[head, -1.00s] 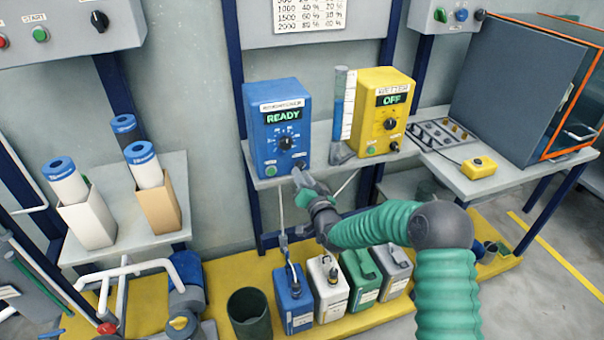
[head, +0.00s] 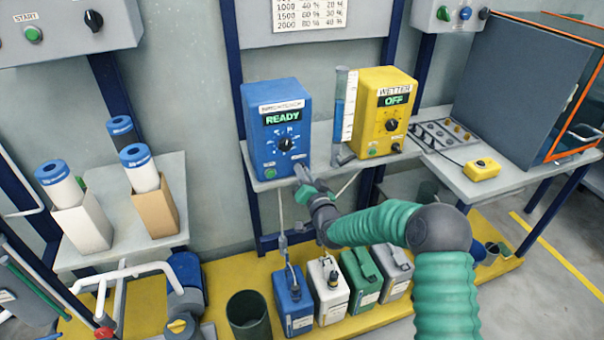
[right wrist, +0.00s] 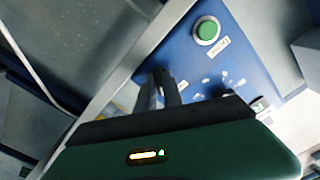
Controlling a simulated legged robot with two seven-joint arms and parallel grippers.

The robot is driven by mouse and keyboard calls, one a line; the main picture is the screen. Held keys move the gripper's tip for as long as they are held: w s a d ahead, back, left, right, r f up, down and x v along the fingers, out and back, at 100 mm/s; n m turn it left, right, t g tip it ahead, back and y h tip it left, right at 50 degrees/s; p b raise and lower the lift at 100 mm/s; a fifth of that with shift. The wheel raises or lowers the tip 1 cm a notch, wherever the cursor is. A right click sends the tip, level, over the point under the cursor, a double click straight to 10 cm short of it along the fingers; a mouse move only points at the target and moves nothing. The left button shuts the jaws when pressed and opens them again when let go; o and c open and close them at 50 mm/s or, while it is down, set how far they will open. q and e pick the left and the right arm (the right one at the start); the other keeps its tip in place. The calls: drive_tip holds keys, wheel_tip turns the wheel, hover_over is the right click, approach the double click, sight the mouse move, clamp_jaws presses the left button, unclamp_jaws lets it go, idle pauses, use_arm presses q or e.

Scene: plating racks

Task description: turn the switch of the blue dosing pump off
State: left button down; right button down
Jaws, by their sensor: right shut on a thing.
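The blue dosing pump (head: 262,150) stands on the grey shelf, and its display (head: 283,117) reads READY in green. It has a black dial (head: 285,144) on its front and a green button (head: 270,174) at the lower left. In the right wrist view the green button (right wrist: 207,30) shows on the blue face. My right gripper (head: 301,172) is at the lower right corner of the pump's front, shut on the small switch there. The fingers (right wrist: 165,88) hide the switch, so its position cannot be read. My left gripper is out of view.
A yellow pump (head: 370,103) with display OFF stands to the right, with a clear measuring cylinder (head: 345,110) between the pumps. Several canisters (head: 292,305) stand on the yellow platform below.

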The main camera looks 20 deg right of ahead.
drive_tip(key=shift+s+f, duration=0.1)
drive_tip(key=shift+f, duration=0.25)
drive_tip(key=shift+f+n+b, duration=0.15)
drive_tip(key=shift+n+b, duration=0.95)
drive_tip(key=shift+n, duration=2.25)
drive_tip(key=shift+f+n+b, duration=0.1)
drive_tip(key=shift+n+b, duration=1)
drive_tip(key=shift+n, duration=2.55)
drive_tip(key=c, duration=1.6)
unclamp_jaws()
drive_tip(key=shift+s+r, duration=0.15)
drive_tip(key=shift+o, duration=0.6)
drive_tip(key=shift+r, duration=0.2)
